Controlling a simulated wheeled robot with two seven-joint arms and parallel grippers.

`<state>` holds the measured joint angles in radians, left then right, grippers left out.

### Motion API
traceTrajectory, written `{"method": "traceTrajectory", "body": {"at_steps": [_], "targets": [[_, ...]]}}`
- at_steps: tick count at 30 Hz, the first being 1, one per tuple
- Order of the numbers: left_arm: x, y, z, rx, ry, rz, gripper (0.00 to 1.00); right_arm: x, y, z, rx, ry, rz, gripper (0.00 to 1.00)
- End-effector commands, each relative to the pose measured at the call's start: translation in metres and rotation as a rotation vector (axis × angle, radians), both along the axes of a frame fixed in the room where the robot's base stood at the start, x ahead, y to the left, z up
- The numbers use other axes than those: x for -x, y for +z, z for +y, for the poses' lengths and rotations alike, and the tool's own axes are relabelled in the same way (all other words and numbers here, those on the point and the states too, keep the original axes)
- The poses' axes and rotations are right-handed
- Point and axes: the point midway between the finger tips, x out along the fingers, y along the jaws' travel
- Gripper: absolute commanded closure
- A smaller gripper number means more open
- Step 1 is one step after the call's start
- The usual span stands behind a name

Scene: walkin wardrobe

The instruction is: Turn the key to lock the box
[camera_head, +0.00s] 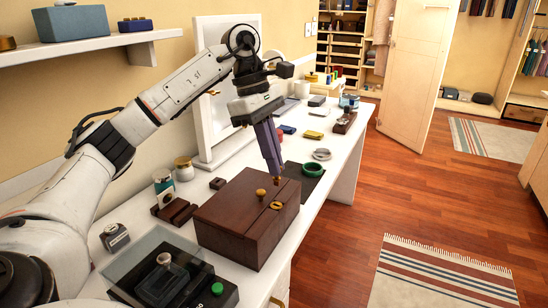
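The box (243,218) is dark brown wood and stands on the white counter with its lid down. A brass knob (260,193) and a brass ring-shaped fitting (277,205) show on its top. My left gripper (276,178) points down over the right part of the box, behind the ring-shaped fitting in the picture. Its long fingers are close together, and a small brass piece (277,182), which looks like the key, shows at their tips. Most of that piece is hidden, and I cannot tell whether it touches the box. My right gripper is out of view.
A black tray (200,296) with a glass-lidded item is near the front. A white-framed mirror (205,125) stands against the wall. Open wooden floor lies right of the counter.

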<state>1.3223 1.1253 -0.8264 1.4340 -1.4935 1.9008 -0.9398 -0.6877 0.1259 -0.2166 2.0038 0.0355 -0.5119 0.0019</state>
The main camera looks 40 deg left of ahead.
Motion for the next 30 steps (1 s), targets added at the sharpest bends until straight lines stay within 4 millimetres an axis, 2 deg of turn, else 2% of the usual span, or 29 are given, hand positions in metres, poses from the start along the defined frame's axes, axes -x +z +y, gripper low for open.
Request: {"method": "traceTrajectory", "body": {"at_steps": [30], "targets": [[0.000,-0.032,0.000,0.000,0.000,0.000,1.00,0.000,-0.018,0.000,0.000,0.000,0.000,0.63]]}}
